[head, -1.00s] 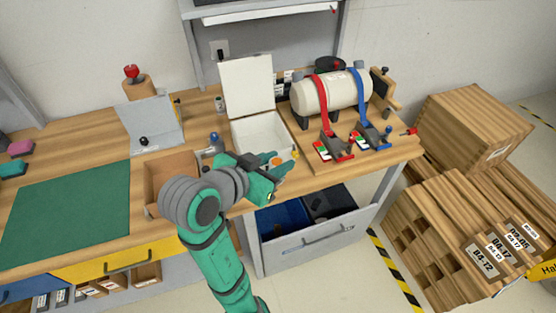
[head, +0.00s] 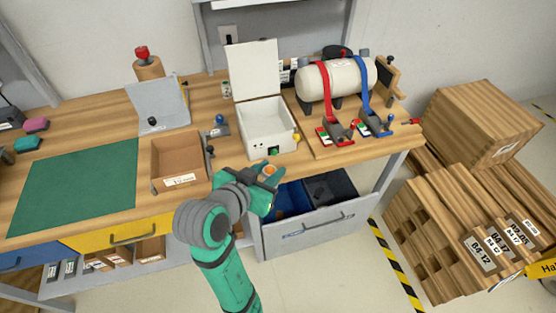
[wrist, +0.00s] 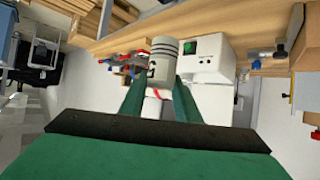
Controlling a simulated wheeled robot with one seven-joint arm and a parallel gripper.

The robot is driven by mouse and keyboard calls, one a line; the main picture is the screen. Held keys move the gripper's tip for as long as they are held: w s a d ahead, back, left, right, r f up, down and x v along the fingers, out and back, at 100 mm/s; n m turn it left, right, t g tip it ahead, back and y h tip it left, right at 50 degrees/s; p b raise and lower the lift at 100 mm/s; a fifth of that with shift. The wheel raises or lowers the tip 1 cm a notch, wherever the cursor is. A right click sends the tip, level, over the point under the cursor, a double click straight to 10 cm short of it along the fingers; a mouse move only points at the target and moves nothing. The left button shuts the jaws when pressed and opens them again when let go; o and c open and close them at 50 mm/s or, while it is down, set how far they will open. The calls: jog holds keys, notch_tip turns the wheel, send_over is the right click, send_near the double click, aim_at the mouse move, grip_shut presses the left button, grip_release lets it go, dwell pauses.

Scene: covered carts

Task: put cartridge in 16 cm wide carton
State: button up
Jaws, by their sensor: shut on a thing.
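My gripper (head: 268,176) is shut on the cartridge, a small cylinder. In the wrist view the cartridge (wrist: 163,62) has a grey ribbed end and a pale body, between the two green fingers (wrist: 158,95). The gripper is in front of the bench's front edge, below the white box. The open brown carton (head: 153,165) stands on the bench to the left of the gripper, with a label on its front. It looks empty, and its width cannot be read.
A white box (head: 262,148) with a raised lid stands behind the gripper, and also shows in the wrist view (wrist: 206,68). To its right is a strapped tank (head: 335,82) on a board. An open drawer (head: 318,230) juts out below. The green mat (head: 75,190) is bare.

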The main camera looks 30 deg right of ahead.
jog(key=w+a+f+n+t+y, duration=0.2)
jog(key=a+f, duration=0.5)
jog(key=f, duration=0.4)
jog(key=w+a+f+n+t+y, duration=0.2)
jog(key=w+a+f+n+y, duration=0.3)
jog(key=a+f, duration=0.3)
jog(key=w+a+f+n+t+y, duration=0.2)
jog(key=a+f+n, duration=0.3)
jog(key=f, duration=1)
jog(key=shift+w+a+y, duration=0.85)
jog(key=shift+a+y, duration=0.05)
jog(key=shift+a, duration=0.3)
jog(key=shift+a+f, duration=0.1)
jog(key=shift+f, duration=0.05)
